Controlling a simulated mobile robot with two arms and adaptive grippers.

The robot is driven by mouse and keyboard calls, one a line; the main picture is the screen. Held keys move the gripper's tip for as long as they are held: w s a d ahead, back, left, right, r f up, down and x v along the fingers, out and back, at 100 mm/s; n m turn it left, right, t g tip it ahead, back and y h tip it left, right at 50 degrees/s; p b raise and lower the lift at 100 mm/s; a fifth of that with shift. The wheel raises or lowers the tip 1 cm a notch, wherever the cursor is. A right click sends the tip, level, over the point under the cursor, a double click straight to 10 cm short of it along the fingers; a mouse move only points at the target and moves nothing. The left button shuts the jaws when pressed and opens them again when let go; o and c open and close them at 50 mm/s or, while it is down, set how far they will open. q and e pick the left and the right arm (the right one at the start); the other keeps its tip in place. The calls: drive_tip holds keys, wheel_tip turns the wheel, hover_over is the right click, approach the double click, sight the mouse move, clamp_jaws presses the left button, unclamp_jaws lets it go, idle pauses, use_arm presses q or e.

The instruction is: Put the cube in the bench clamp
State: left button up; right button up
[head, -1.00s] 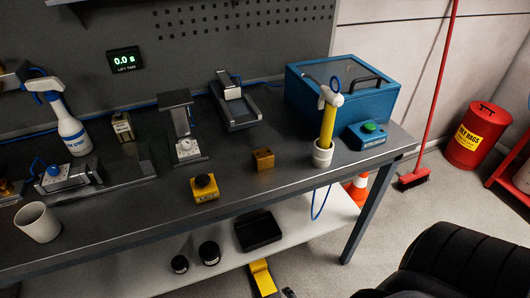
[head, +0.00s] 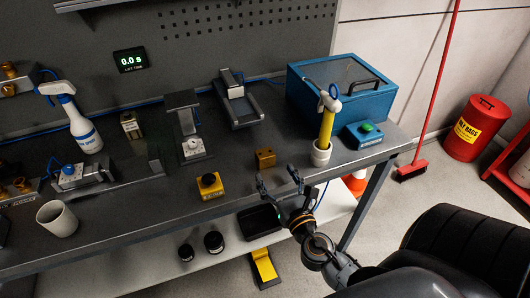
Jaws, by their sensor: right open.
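A small brass-coloured cube (head: 265,158) sits on the dark bench top, right of centre. My right gripper (head: 278,178) is open and empty. Its two fingers point up at the bench's front edge, just below the cube in the picture and apart from it. A grey vise-like fixture (head: 240,106) with a light block stands behind the cube. Another low metal fixture with a blue knob (head: 70,171) stands at the left. I cannot tell for certain which one is the bench clamp. My left gripper is not in view.
A gauge stand (head: 187,128), blue case (head: 342,88) and green-button box (head: 363,135) stand farther back. Bench top between them is clear.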

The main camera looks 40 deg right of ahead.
sight(268, 158)
drive_tip(key=shift+x, duration=1.05)
drive_tip(key=shift+w+d+r+p, duration=0.1)
drive_tip(key=shift+w+d+p, duration=0.1)
drive_tip(key=shift+w+p, duration=0.35)
drive_tip(key=x, duration=0.3)
drive_tip(key=shift+w+d+p, duration=0.15)
drive_tip(key=shift+w+p, duration=0.2)
drive_tip(key=shift+p, duration=0.05)
drive_tip(key=shift+w, duration=0.35)
drive_tip(key=shift+s, duration=0.1)
drive_tip(key=shift+c, duration=0.2)
drive_tip(key=c, duration=1.1)
clamp_jaws()
